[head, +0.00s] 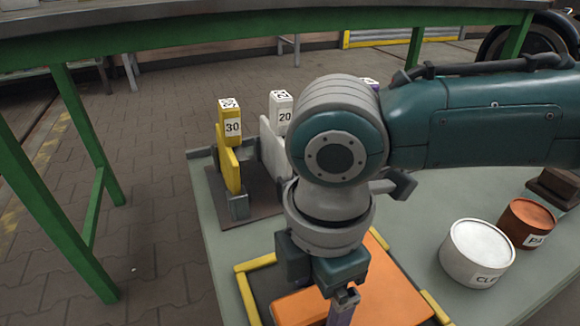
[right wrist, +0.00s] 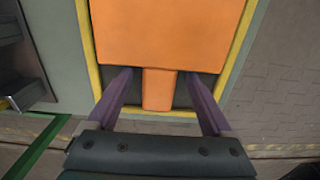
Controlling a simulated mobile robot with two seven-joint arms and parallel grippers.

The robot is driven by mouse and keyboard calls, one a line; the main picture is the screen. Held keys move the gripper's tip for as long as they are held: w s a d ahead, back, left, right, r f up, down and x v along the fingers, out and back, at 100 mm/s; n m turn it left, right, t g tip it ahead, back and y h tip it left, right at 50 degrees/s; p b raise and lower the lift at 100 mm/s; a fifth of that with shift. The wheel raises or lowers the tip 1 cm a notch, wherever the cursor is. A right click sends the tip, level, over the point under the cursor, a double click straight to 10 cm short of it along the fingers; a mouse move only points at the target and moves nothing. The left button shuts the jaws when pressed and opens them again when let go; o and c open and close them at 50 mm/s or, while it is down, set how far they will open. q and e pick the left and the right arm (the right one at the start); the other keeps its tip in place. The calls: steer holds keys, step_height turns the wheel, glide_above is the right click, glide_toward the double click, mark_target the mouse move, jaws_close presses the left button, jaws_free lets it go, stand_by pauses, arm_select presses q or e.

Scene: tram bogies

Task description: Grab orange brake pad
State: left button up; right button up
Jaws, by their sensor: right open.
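The orange brake pad (head: 390,294) lies flat in a dark tray with a yellow rim (head: 247,297) at the near edge of the table. In the right wrist view the pad (right wrist: 165,35) shows a wide block with a narrow tab (right wrist: 159,90) at its lower end. My right gripper (head: 342,304) comes down over the pad in the head view and hides part of it. In the right wrist view its two purple fingers (right wrist: 158,78) are apart, one on each side of the tab, with gaps between. My left gripper is not in view.
A yellow block marked 30 (head: 231,128) and a white block marked 20 (head: 280,112) stand on a rack behind the tray. A white tin (head: 477,254) and a brown tin (head: 525,223) stand to the right. Green table legs (head: 88,150) rise at left.

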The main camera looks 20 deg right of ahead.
steer(key=shift+f, duration=0.3)
jaws_close()
stand_by(0.5)
